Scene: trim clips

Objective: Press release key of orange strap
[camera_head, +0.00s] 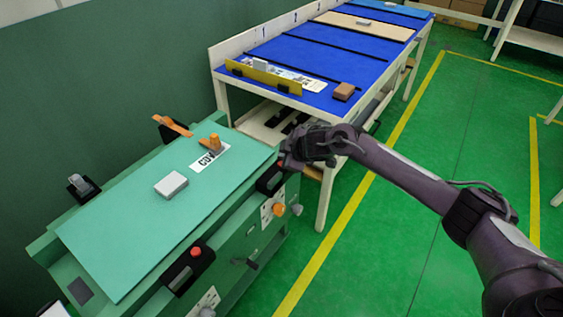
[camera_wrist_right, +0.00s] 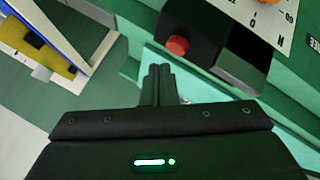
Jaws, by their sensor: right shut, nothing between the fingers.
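An orange strap-like piece (camera_head: 174,125) slants up from a dark mount at the back edge of the green bench top (camera_head: 120,230). My left gripper is not in view.
A white block (camera_head: 171,185) lies on the bench top. Another red button (camera_head: 196,252) and an orange knob (camera_head: 278,209) are on the bench front. A blue-topped table (camera_head: 300,85) with a brown block (camera_head: 344,91) stands behind. The green floor at right is clear.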

